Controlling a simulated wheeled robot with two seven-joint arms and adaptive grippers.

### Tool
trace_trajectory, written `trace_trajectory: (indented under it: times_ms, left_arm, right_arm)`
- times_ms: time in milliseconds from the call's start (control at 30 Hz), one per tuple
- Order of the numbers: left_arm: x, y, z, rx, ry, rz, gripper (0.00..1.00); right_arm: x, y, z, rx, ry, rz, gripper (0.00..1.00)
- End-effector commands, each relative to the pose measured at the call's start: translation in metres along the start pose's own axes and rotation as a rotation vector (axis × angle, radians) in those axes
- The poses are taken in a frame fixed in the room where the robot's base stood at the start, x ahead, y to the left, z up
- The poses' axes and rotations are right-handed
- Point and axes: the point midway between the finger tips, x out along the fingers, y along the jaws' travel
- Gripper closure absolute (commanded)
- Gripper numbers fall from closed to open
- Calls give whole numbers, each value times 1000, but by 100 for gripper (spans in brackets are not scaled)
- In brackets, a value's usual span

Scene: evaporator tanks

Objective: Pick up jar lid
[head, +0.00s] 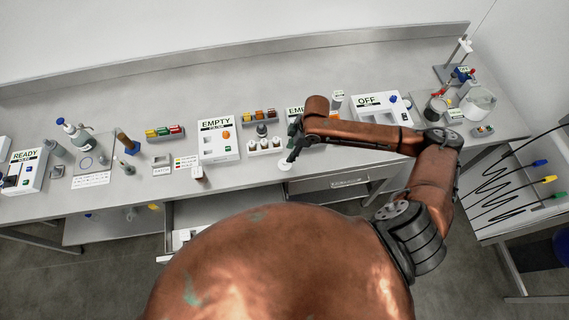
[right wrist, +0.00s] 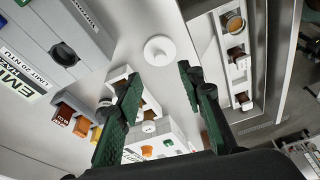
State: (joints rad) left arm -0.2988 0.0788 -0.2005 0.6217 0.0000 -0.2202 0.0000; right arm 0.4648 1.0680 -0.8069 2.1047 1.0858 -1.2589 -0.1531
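The jar lid is a small white disc with a raised knob in the middle. In the right wrist view the jar lid (right wrist: 160,50) lies flat on the grey counter, just beyond the fingertips and roughly centred between them. In the head view the jar lid (head: 285,165) is near the counter's front edge, partly covered by my gripper. My right gripper (right wrist: 160,76) is open, with its two green-padded fingers apart and nothing between them. In the head view my right gripper (head: 291,155) is above the lid. My left gripper is not in view.
A white rack with small bottles (head: 264,146) stands beside the lid, close to the fingers. The EMPTY box (head: 218,139) is to its left. An open drawer (head: 190,213) is below the counter edge. The OFF unit (head: 381,106) stands to the right.

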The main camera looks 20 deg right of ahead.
Motion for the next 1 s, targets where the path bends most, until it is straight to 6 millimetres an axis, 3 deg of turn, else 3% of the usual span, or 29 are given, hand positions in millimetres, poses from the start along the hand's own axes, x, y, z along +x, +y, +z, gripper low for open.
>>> trace_trajectory:
  times_ms: [367, 633, 933, 1000]
  left_arm:
    - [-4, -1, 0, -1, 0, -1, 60]
    - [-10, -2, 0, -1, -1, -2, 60]
    - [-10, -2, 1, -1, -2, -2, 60]
    - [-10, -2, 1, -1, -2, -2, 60]
  right_arm:
    - [34, 0, 0, 0, -3, -5, 64]
    - [71, -2, 0, -1, -4, -2, 64]
    - [76, -2, 1, -2, -4, -1, 64]
    - [76, -2, 1, -2, -4, -1, 69]
